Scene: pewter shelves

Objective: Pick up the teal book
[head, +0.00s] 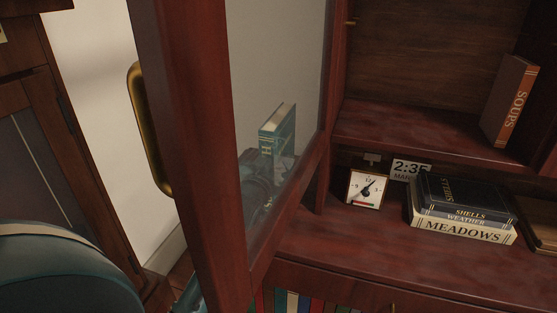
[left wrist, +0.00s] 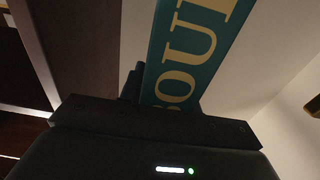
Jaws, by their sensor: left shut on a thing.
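The teal book (head: 278,134) shows through the glass pane of an open cabinet door in the head view, standing roughly upright. My left gripper (head: 278,163) is behind the same glass, shut on the lower part of the book. The pane dims its outline. In the left wrist view the teal book (left wrist: 192,45), with large cream letters, rises out of my left gripper (left wrist: 155,92). The book's lower end is hidden by the jaws. My right gripper is in neither view.
The red-brown door frame (head: 189,150) with a brass handle (head: 146,130) stands between the head camera and the book. A pale wall is behind.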

